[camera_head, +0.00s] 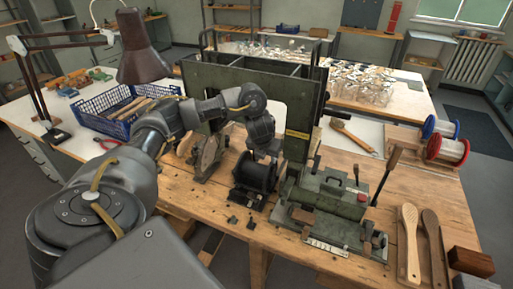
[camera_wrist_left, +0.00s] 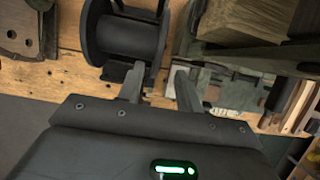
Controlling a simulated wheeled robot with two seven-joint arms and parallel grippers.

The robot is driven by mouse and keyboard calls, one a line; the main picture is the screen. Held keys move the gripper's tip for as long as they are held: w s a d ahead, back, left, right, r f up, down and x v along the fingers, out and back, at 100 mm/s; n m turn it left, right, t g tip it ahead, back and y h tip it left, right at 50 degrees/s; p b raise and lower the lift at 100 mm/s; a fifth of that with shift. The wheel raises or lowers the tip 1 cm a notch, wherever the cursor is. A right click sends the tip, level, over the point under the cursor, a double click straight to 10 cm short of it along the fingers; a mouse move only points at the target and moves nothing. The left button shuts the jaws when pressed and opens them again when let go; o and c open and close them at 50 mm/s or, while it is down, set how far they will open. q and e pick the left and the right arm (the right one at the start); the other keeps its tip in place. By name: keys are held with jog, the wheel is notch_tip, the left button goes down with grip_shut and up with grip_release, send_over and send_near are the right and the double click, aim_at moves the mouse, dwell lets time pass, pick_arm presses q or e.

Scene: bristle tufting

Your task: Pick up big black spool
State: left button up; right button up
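The big black spool (camera_head: 256,172) sits in a dark stand on the wooden bench, near the middle of the head view. In the left wrist view the black spool (camera_wrist_left: 124,36) is at the upper left, with its wide flanges showing. My left gripper (camera_head: 268,152) is just above and beside the spool in the head view. In the left wrist view its two fingers (camera_wrist_left: 160,80) are apart with nothing gripped between them. The left finger overlaps the spool's stand in the picture; I cannot tell if it touches. My right gripper is not in view.
A green machine (camera_head: 325,205) with levers stands close right of the spool, and a tall green frame (camera_head: 300,115) rises behind. Wooden brush bodies (camera_head: 408,240) lie at the right. Blue and red spools (camera_head: 440,138) stand farther back. A blue crate (camera_head: 115,112) is at the left.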

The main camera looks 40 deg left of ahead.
aim_at(269, 166)
pick_arm(q)
jog(key=shift+x, duration=1.2)
jog(key=shift+f+b, duration=0.3)
jog(key=shift+b, duration=0.05)
jog(key=shift+b+x, duration=0.35)
jog(key=shift+x, duration=1.95)
jog(key=shift+a, duration=0.1)
jog(key=shift+s, duration=0.1)
jog(key=shift+c, duration=0.2)
grip_shut()
jog(key=shift+r, duration=0.1)
